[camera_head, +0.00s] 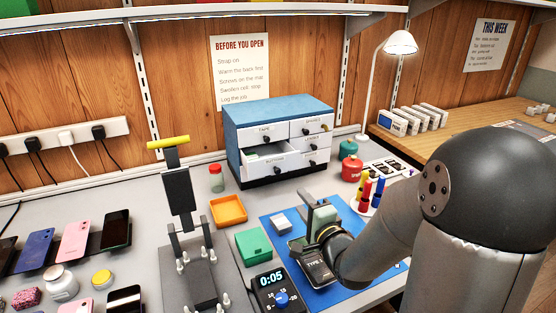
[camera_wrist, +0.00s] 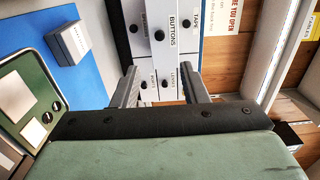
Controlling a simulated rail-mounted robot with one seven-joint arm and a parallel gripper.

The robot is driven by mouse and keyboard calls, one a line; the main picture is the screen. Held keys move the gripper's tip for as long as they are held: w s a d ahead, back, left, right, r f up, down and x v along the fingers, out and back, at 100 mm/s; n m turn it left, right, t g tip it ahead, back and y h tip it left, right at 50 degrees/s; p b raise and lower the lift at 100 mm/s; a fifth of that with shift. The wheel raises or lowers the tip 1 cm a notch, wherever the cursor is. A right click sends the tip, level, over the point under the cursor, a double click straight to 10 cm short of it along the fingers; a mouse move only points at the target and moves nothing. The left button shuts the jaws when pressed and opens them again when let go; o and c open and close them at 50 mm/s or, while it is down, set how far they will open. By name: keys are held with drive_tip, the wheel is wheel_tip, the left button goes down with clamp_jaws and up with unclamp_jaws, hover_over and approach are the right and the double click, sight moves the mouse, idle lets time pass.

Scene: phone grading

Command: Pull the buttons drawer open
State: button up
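The blue cabinet (camera_head: 275,108) with white drawers stands at the back of the bench. Its buttons drawer (camera_head: 276,163) is in the left column, below the tape drawer (camera_head: 262,130). The buttons drawer stands pulled out, its inside partly showing from above. In the wrist view, the buttons drawer front (camera_wrist: 172,18) and its dark knob (camera_wrist: 159,35) show sideways, beyond my fingers. My gripper (camera_head: 318,200) is over the blue mat, in front of the cabinet and apart from it. In the wrist view, my gripper (camera_wrist: 160,80) is open, with nothing held between its fingers.
A small white box (camera_head: 281,223) and a device in a tray lie on the blue mat (camera_head: 270,208). A green box (camera_head: 253,246), orange tray (camera_head: 228,210) and phone stand (camera_head: 180,195) are to the left. A red pot (camera_head: 351,169) and screwdrivers (camera_head: 372,190) stand to the right.

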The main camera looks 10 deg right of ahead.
sight(279, 172)
drive_tip(key=p+x, duration=0.2)
drive_tip(key=x, duration=1.2)
